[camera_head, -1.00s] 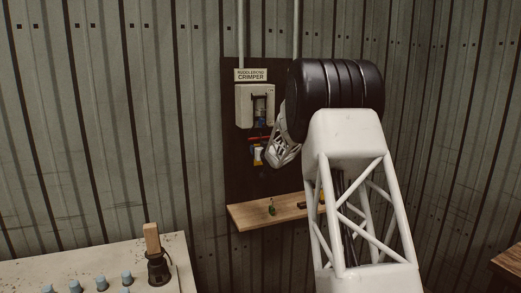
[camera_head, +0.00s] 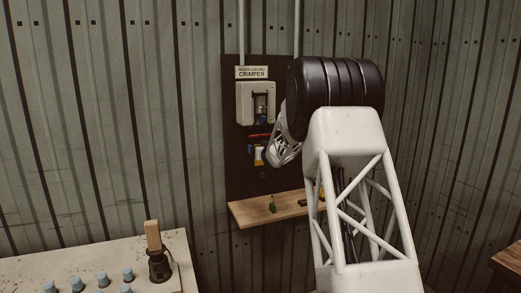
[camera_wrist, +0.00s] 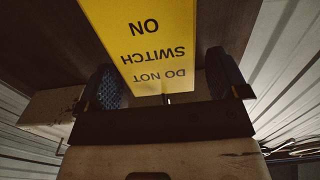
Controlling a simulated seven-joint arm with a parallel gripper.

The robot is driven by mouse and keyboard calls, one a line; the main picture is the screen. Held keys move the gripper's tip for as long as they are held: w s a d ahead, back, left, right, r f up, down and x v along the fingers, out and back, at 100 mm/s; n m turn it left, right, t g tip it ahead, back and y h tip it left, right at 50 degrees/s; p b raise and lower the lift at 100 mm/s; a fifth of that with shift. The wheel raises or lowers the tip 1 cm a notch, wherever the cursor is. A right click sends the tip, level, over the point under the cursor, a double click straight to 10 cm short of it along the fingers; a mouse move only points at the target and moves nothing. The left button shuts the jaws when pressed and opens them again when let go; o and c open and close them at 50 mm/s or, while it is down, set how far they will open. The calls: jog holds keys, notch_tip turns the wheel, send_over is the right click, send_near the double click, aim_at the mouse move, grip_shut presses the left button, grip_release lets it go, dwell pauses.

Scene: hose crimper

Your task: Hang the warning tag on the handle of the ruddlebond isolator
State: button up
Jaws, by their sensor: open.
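The isolator (camera_head: 256,103) is a pale grey box on a dark board, under a sign that reads "Ruddlebond Crimper". A dark lever-like part sits in its front recess. A short red bar (camera_head: 260,135) shows just below the box; I cannot tell what it belongs to. The yellow warning tag (camera_wrist: 160,35) reads "Do not switch on" upside down in the wrist view. My gripper (camera_wrist: 167,82) is open, with a blue-padded finger on either side of the tag. The tag's upper fixing is hidden.
A wooden shelf (camera_head: 285,207) below the board holds a small green item (camera_head: 272,207) and a dark one. Conduits run up the wall above the sign. A pale bench (camera_head: 90,265) with blue knobs and a wooden-handled tool (camera_head: 155,245) stands at lower left.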

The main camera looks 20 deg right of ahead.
jog(key=shift+s, duration=0.2)
jog(key=s, duration=0.7)
jog(key=shift+s, duration=0.2)
dwell(0.3)
dwell(0.5)
jog(key=s+a+r+m+g+h, duration=0.1)
jog(key=s+a+g, duration=0.1)
jog(key=s+a, duration=0.5)
jog(key=s+a+r+g, duration=0.2)
jog(key=s+g, duration=0.1)
jog(key=s, duration=0.9)
jog(key=s+a+r+m+g+h, duration=0.1)
jog(key=s+a+g, duration=0.1)
jog(key=s+a, duration=0.5)
jog(key=s+a+f+g, duration=0.2)
jog(key=s+a+f, duration=0.1)
jog(key=s, duration=1)
jog(key=s+a+f+n+g+y, duration=0.1)
jog(key=s+a+f+g, duration=0.2)
jog(key=s, duration=1.1)
jog(key=s+a+f+g, duration=0.3)
jog(key=s+a, duration=0.1)
jog(key=s, duration=1)
jog(key=shift+s+n+y, duration=0.2)
jog(key=shift+n+y, duration=0.2)
